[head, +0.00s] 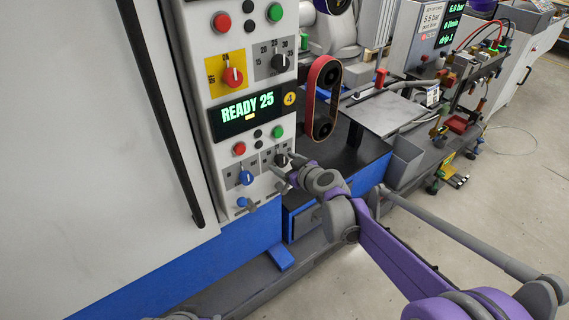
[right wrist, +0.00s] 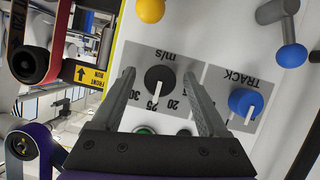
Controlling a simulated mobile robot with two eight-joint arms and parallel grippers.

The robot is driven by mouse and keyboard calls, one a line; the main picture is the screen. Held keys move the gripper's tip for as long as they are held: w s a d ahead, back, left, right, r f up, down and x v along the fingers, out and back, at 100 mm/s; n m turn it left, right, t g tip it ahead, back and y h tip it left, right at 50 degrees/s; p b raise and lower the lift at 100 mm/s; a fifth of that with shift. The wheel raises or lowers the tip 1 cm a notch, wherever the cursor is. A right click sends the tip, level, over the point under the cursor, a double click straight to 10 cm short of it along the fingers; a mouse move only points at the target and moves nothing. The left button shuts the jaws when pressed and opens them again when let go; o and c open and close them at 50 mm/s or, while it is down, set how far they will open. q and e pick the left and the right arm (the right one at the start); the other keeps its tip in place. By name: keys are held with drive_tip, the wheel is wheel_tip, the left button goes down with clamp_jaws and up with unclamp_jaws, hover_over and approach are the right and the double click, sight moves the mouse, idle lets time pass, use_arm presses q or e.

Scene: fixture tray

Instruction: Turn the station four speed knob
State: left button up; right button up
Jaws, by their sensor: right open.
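The black speed knob (right wrist: 160,80), marked m/s, has a white pointer on 25. My right gripper (right wrist: 160,76) is open, with one finger on each side of the knob in the right wrist view; no contact is clear. In the head view my right gripper (head: 285,168) is at the lower right of the panel, partly covering the same knob (head: 281,159). The station display (head: 247,112) above reads READY 25, beside a yellow disc (head: 289,98) marked 4.
A blue TRACK knob (right wrist: 243,103) sits beside the speed knob. A green button (right wrist: 145,130) lies close by, partly hidden by my gripper. A blue-ended lever (right wrist: 291,54) and a yellow ball (right wrist: 150,10) stick out nearby. A belt on rollers (head: 321,97) stands right of the panel.

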clamp_jaws()
idle(0.3)
drive_tip(key=shift+m, duration=0.3)
drive_tip(key=shift+d+m+g+y+p, duration=0.15)
drive_tip(key=shift+m+g+y+p, duration=0.35)
drive_tip(key=shift+m+y+p, duration=0.3)
drive_tip(key=m+y, duration=0.1)
drive_tip(key=m, duration=0.1)
drive_tip(key=shift+m+g, duration=0.3)
drive_tip(key=shift+g, duration=0.1)
drive_tip(key=m+y, duration=0.2)
drive_tip(key=m, duration=0.1)
drive_tip(key=shift+w+f+g, duration=0.1)
drive_tip(key=shift+f+g, duration=0.05)
drive_tip(key=shift+g, duration=0.25)
drive_tip(key=m+y+b, duration=0.1)
drive_tip(key=m+y, duration=0.1)
drive_tip(key=m, duration=0.1)
drive_tip(key=shift+m, duration=0.4)
